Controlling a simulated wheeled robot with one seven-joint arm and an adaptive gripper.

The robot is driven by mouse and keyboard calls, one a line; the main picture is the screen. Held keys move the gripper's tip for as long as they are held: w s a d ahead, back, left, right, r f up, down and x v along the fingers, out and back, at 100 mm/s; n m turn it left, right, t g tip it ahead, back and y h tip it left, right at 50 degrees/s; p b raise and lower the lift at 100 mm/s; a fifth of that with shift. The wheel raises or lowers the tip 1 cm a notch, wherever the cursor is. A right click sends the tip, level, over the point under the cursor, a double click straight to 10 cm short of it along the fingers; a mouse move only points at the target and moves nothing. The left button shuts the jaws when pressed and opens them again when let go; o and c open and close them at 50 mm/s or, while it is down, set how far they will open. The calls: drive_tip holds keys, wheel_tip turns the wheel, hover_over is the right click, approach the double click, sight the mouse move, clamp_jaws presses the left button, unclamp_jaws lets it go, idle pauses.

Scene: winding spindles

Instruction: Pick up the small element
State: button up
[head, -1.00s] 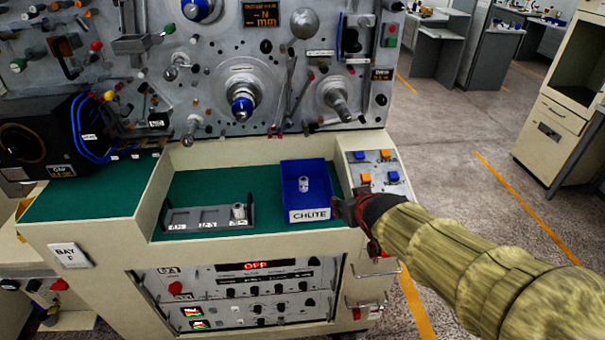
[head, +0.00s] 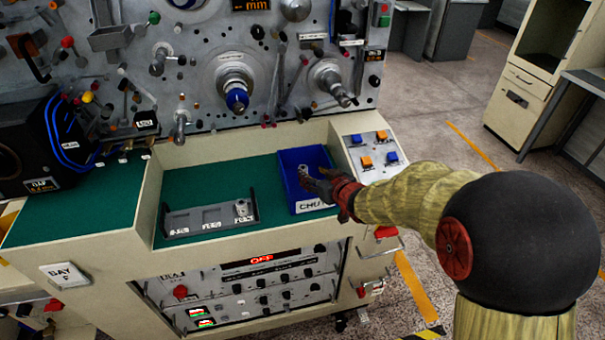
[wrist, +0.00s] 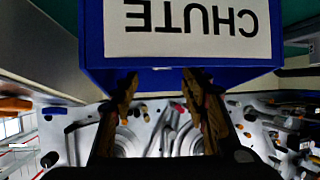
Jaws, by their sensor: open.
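The blue bin (head: 287,165) with a "CHUTE" label stands at the right of the green recess. A small silver cylindrical element (head: 304,169) shows in it, partly covered by my gripper (head: 314,180) in the head view. A second small silver element (head: 241,208) stands in the right end of the grey tray (head: 185,220). My gripper is open and empty at the bin's front right; contact with the bin or element cannot be told. In the wrist view the two fingers (wrist: 160,84) are apart beside the blue bin's labelled wall (wrist: 190,75); no element shows there.
The grey machine panel (head: 200,95) with knobs and spindles rises behind the recess. A sloped button panel (head: 371,150) lies right of the bin. The green surface (head: 215,180) between tray and bin is clear.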

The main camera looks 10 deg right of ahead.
sight(305, 169)
drive_tip(key=b+x, duration=0.2)
drive_tip(key=x, duration=0.3)
drive_tip(key=shift+w+a+f+b, duration=0.15)
drive_tip(key=shift+w+a+b, duration=0.05)
drive_tip(key=shift+a+b, duration=0.1)
drive_tip(key=shift+w, duration=0.35)
drive_tip(key=shift+c, duration=1)
clamp_jaws()
